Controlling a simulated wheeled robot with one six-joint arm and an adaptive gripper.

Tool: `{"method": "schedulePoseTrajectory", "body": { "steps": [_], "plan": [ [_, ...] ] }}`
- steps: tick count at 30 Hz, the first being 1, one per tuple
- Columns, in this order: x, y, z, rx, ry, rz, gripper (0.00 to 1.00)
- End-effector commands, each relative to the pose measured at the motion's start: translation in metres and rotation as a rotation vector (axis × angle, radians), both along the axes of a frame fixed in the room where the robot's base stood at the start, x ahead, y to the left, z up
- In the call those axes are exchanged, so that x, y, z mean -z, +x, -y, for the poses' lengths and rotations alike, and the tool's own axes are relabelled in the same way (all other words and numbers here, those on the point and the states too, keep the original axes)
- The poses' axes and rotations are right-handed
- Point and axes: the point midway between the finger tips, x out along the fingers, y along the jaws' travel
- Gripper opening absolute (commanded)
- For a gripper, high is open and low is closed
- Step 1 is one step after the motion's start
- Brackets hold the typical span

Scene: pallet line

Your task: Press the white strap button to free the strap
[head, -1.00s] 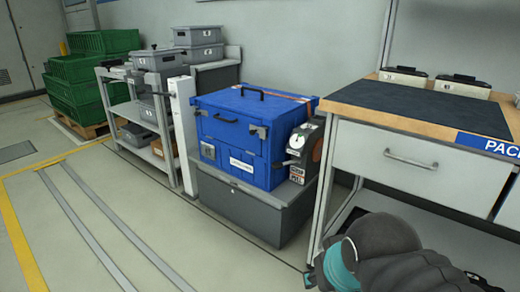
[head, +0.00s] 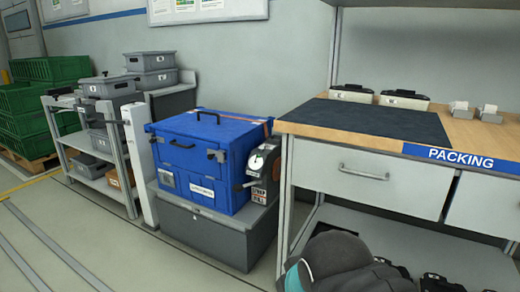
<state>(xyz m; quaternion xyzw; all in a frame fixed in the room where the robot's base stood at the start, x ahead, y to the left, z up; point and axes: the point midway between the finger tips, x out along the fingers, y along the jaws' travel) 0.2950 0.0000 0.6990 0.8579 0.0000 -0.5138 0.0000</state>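A blue case (head: 198,165) with black handles and latches sits closed on a grey base box (head: 212,238). A thin orange-brown strap (head: 256,119) shows along the right edge of its lid. A dark strap unit (head: 267,170) stands against the case's right side. It carries a round white face (head: 255,163), a lever pointing left and a small label. I cannot tell whether this white face is the button or a dial. My gripper is not in view. Only a grey and teal part of my arm shows at the bottom, well apart from the unit.
A packing bench (head: 292,126) with a drawer stands close to the right of the strap unit. A white post (head: 139,165) and a shelf rack (head: 88,163) with grey bins stand left of the case. Green crates (head: 35,100) are far left. The floor in front is clear.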

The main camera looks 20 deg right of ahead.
Motion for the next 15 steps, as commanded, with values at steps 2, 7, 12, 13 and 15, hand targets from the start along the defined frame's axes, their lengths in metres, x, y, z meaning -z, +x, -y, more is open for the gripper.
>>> {"method": "schedulePoseTrajectory", "body": {
  "steps": [2,7,12,13,15],
  "plan": [
    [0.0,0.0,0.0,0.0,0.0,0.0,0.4],
    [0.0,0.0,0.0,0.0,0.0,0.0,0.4],
    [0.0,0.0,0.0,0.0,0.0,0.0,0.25],
    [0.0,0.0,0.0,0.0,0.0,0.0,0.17],
    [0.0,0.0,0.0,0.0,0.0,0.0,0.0]
  ]
}}
